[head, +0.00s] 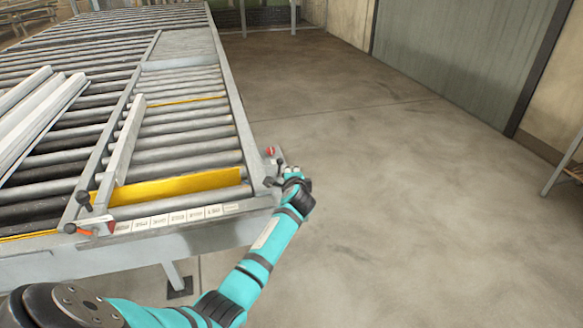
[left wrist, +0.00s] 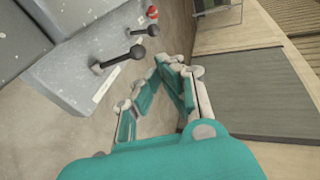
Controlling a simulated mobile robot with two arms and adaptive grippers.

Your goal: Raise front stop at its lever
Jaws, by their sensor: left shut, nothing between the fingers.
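The front stop, a yellow plate (head: 175,187), lies across the rollers near the bench's front and shows a broad face above them. Two black-knobbed levers stick out from the bench's right side. In the left wrist view, the nearer lever (left wrist: 137,53) and the farther lever (left wrist: 152,30) both show clearly, with a red knob (left wrist: 152,12) beyond. My left gripper (head: 291,171) is beside these levers at the front right corner. Its empty fingers (left wrist: 160,68) meet at their tips, with a visible gap to the nearer lever's knob. My right gripper is out of view.
Pale metal profiles (head: 40,105) lie on the rollers at the left. A thin yellow strip (head: 185,101) crosses the rollers farther back. Another black-knobbed handle (head: 83,198) stands at the front left. The floor (head: 400,190) right of the bench is clear.

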